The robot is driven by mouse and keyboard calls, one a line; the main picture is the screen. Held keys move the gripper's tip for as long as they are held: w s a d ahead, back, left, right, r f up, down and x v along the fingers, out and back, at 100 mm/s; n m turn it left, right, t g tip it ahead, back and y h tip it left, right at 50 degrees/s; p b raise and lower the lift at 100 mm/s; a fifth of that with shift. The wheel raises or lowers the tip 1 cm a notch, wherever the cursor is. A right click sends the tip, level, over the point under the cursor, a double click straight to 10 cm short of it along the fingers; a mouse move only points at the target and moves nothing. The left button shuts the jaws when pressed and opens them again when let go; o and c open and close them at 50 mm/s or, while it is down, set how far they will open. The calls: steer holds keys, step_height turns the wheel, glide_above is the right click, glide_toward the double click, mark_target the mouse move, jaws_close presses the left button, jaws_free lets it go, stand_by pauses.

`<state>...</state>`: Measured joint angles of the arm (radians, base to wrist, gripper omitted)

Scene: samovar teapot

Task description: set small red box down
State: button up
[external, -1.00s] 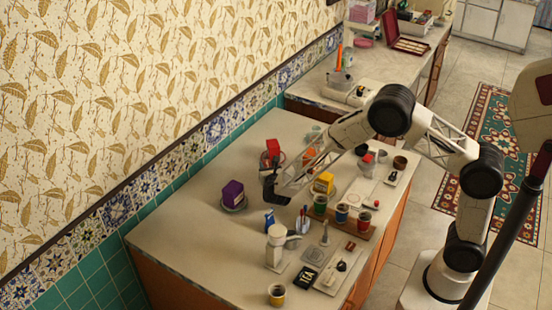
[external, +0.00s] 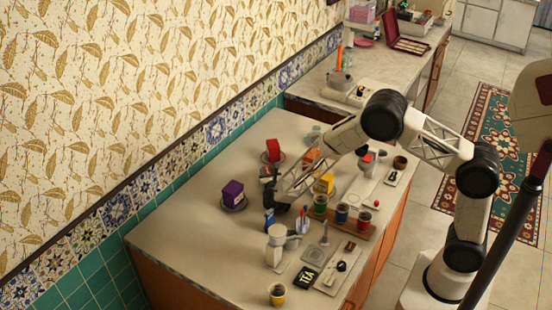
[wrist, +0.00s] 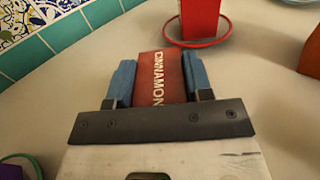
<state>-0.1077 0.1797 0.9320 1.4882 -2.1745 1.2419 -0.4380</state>
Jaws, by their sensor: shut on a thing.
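The small red box (wrist: 157,68), lettered CINNAMON, is between the two blue fingers of my gripper (wrist: 159,82) in the wrist view. My gripper is shut on it, with a finger against each side. In the external view my gripper (external: 277,200) is low over the counter, to the right of the purple box. The held box cannot be made out clearly there. I cannot tell whether its underside touches the counter.
A brighter red box (wrist: 200,15) stands on a red-rimmed round base (wrist: 222,34) ahead. A purple box (external: 232,192) is on a plate at left. Cups (external: 342,211) and a white grinder-like item (external: 275,245) crowd the counter to the right and front. The left counter is clear.

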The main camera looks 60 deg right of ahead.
mark_target(269, 168)
steer(key=shift+f, duration=0.15)
steer(key=o, duration=0.9)
steer(key=shift+o, duration=0.2)
steer(key=shift+r, duration=0.2)
steer(key=shift+s+a, duration=0.45)
steer(key=shift+v, duration=1.05)
step_height(269, 168, up, 5)
steer(key=shift+w+d+r, duration=0.1)
steer(key=shift+r, duration=0.85)
